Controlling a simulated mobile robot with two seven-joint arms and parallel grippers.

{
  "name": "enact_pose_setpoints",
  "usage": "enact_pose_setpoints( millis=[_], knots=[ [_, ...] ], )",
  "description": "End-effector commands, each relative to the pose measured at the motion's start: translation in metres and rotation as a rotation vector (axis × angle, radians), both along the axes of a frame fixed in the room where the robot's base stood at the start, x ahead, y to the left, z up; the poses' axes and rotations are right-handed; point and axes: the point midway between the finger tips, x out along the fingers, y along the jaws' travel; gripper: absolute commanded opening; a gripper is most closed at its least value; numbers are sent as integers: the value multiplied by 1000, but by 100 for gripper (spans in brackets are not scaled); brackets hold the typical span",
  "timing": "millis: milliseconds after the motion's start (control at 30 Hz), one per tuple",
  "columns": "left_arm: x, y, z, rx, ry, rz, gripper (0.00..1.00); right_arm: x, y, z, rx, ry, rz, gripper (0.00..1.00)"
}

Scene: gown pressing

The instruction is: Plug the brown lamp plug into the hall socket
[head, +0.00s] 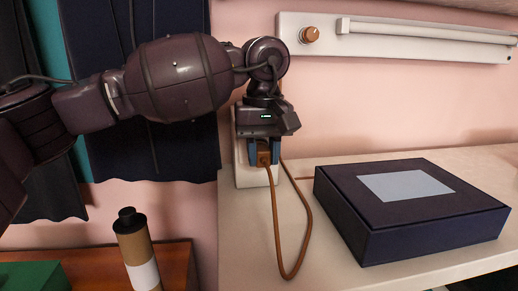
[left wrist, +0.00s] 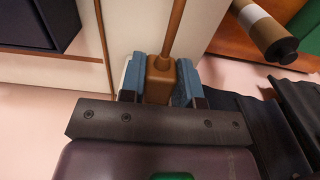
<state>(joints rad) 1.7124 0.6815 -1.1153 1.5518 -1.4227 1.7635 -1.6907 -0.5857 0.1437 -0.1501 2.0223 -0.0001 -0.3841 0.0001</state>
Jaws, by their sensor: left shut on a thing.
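My left gripper (head: 264,154) is shut on the brown lamp plug (head: 264,160), its blue fingertips on both sides of it. The plug and fingertips also show in the left wrist view, with the plug (left wrist: 159,80) between the pads. A brown cord (head: 275,215) runs down from the plug and loops over the pale counter. A white block or plate (head: 250,178), likely the hall socket, stands directly behind the plug at the counter's left end. The gripper and plug cover its face, so I cannot tell whether the plug's pins are in it. My right gripper is not in view.
A dark blue box (head: 345,215) with a pale label lies on the counter (head: 240,250) at right. A white wall panel (head: 400,48) with a knob and rail is above. Dark garments (head: 190,140) hang at left. A brown bottle (head: 137,245) stands on a wooden surface below.

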Motion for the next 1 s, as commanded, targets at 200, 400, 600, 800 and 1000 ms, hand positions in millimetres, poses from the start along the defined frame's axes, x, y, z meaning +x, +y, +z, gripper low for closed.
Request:
enact_pose_setpoints(
  millis=[200, 400, 600, 800, 1000],
  knots=[
    [0, 0, 0, 0, 0, -1, 0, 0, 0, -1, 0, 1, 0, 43],
    [0, 0, 0, 0, 0, 0, 0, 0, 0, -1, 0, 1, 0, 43],
    [0, 0, 0, 0, 0, 0, 0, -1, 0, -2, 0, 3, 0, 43],
    [2, 0, 0, 0, 0, 0, 0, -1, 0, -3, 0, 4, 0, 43],
    [7, 1, -1, 0, 1, -1, 0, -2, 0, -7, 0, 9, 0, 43]
  ],
)
